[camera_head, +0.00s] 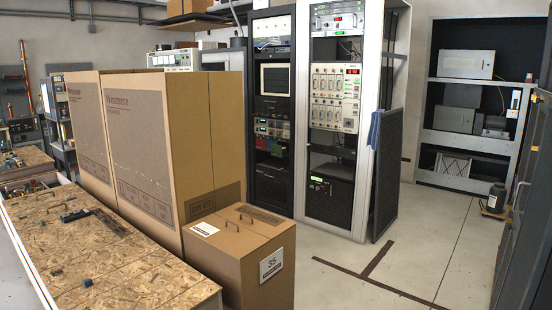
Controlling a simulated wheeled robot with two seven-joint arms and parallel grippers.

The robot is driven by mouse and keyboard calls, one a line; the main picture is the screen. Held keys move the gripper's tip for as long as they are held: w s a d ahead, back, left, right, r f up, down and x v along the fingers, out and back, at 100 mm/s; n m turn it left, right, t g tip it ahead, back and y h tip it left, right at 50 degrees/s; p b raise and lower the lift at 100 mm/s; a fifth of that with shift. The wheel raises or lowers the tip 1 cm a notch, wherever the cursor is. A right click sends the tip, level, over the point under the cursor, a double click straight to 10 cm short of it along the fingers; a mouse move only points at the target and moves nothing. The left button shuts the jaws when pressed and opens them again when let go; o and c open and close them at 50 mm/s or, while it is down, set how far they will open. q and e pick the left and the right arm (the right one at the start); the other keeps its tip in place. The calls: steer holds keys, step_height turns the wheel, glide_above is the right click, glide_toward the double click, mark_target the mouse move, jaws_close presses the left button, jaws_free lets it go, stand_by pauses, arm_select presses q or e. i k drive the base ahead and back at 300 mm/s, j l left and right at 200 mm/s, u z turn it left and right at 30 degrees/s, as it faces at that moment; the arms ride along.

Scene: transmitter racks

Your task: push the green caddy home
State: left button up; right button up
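I see no green caddy in the head view. Two equipment racks stand at the back centre: a dark-framed rack (249,110) and a white-framed rack (370,110) beside it on the right. Both hold several rack units with panels and knobs. A black unit (330,188) with a small green light sits low in the white-framed rack. Neither of my grippers shows in the view. The large boxes hide much of the floor and the lower left of the dark rack.
Tall cardboard boxes (150,130) and a smaller box (232,250) block the left and centre front. A particle-board worktop (100,265) fills the lower left. Shelving (470,142) stands at the back right, a dark cabinet door (525,220) at the right edge.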

mark_target(277, 150)
steer(key=i+l+z, duration=0.35)
steer(key=i+l, duration=0.2)
steer(key=i, duration=1.3)
steer(key=i+z, duration=0.4)
steer(key=i, duration=1.45)
steer(key=i+j+u, duration=0.2)
steer(key=i+u, duration=0.15)
steer(key=i, duration=0.4)
steer(key=i+u, duration=0.35)
steer(key=i, duration=0.4)
steer(key=i+l+u, duration=0.35)
steer(key=i, duration=0.4)
steer(key=i+j, duration=0.35)
steer(key=i+j+z, duration=0.1)
steer(key=i+j, duration=0.25)
steer(key=j, duration=0.15)
steer(key=i+j+z, duration=0.1)
steer(key=i+j, duration=0.6)
steer(key=j, duration=0.25)
